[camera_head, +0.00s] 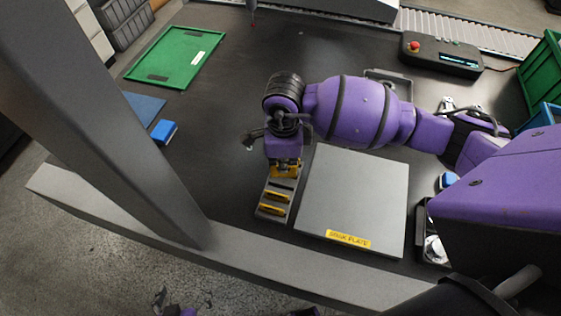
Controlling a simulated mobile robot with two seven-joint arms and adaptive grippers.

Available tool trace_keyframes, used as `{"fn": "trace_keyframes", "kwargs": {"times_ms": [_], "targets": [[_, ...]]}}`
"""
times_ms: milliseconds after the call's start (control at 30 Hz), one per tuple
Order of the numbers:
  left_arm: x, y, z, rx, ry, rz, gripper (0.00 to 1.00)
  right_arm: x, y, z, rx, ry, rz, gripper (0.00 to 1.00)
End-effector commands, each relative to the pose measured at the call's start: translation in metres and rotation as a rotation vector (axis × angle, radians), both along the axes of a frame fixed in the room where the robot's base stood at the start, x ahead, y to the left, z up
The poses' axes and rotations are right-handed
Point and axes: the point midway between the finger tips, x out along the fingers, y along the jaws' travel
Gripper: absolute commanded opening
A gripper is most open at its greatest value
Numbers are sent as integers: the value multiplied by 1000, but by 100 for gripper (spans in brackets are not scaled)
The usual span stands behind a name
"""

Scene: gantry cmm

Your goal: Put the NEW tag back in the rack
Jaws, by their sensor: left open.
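The tag rack (272,201) is a small grey block with slots, left of the surface plate. Two yellow tags, a middle one (277,197) and a front one (271,209), lie in its nearer slots. My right gripper (285,164) reaches in from the right and points down over the rack's far end. It appears shut on a yellow tag (287,172) at the far slot; its lettering is unreadable, and the gripper hides whether the tag is seated. My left gripper (183,300) is only partly in view at the bottom edge, open and empty, below the table's front edge.
A grey surface plate (362,196) lies right of the rack. A green tray (176,57) and blue block (163,131) are at left. A control box with a red button (440,55) is at back right. A grey post (110,130) crosses the left.

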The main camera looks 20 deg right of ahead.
Motion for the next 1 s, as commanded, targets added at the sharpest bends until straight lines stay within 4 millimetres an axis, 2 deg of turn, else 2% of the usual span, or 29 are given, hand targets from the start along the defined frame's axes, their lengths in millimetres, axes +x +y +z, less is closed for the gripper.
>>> {"fn": "trace_keyframes", "kwargs": {"times_ms": [100,233,467,800,1000], "targets": [[4,-1,2,0,-7,-1,77,3,3,-3,1,5,-169,0],[9,-2,3,-3,-15,-1,77,4,5,-4,2,7,-264,0],[10,-6,1,-11,-16,7,77,4,5,-10,1,9,-282,0],[0,-3,-13,-6,4,11,77,3,5,-32,1,13,-279,0],[5,-1,-7,-3,-8,10,77,5,5,-26,2,6,-279,0]]}}
